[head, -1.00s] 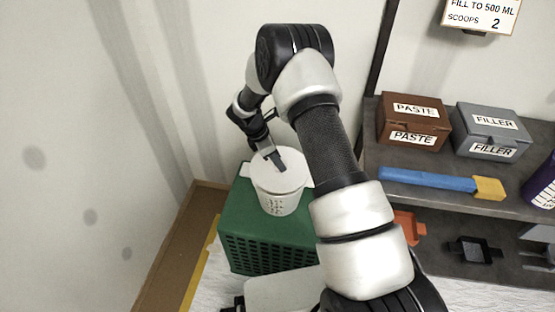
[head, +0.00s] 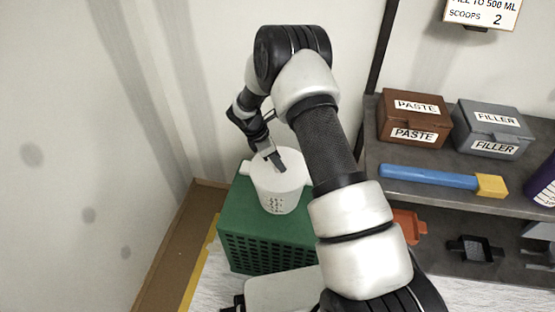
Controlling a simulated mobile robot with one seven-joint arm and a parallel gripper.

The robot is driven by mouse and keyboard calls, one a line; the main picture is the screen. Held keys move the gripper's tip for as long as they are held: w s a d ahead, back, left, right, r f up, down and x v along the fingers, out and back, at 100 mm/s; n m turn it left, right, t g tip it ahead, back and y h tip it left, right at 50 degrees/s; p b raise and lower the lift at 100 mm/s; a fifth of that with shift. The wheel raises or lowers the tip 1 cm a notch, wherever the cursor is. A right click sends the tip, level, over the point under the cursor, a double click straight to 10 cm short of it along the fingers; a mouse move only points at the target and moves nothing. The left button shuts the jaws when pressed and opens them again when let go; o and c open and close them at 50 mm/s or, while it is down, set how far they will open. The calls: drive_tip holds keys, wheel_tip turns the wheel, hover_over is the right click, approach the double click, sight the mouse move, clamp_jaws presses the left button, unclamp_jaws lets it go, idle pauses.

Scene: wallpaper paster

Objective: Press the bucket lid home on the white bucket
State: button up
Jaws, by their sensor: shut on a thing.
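The white bucket (head: 279,199) stands upright on a green crate, with dark markings on its front. The white bucket lid (head: 290,176) lies over the bucket's mouth. Whether its rim is fully seated all round cannot be told from here. My gripper (head: 275,161) is at the top of the lid, shut on the lid at its middle. The fingers hide part of the lid, and the grip point is small in the picture.
The green crate (head: 265,245) stands near the wall corner. On the shelf at the right are a brown paste box (head: 414,116), a grey filler box (head: 487,129) and a blue-handled tool with a yellow end (head: 430,179). An orange tray (head: 408,224) and a black tray (head: 475,249) sit below.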

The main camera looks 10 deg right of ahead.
drive_tip(key=shift+f+b, duration=0.3)
drive_tip(key=shift+f, duration=0.2)
drive_tip(key=o, duration=1.2)
drive_tip(key=shift+c, duration=0.2)
drive_tip(key=shift+r, duration=0.15)
drive_tip(key=w+p+v, duration=0.1)
drive_tip(key=p+v, duration=0.2)
drive_tip(key=v, duration=1.4)
drive_tip(key=shift+s, duration=0.5)
drive_tip(key=shift+r, duration=0.15)
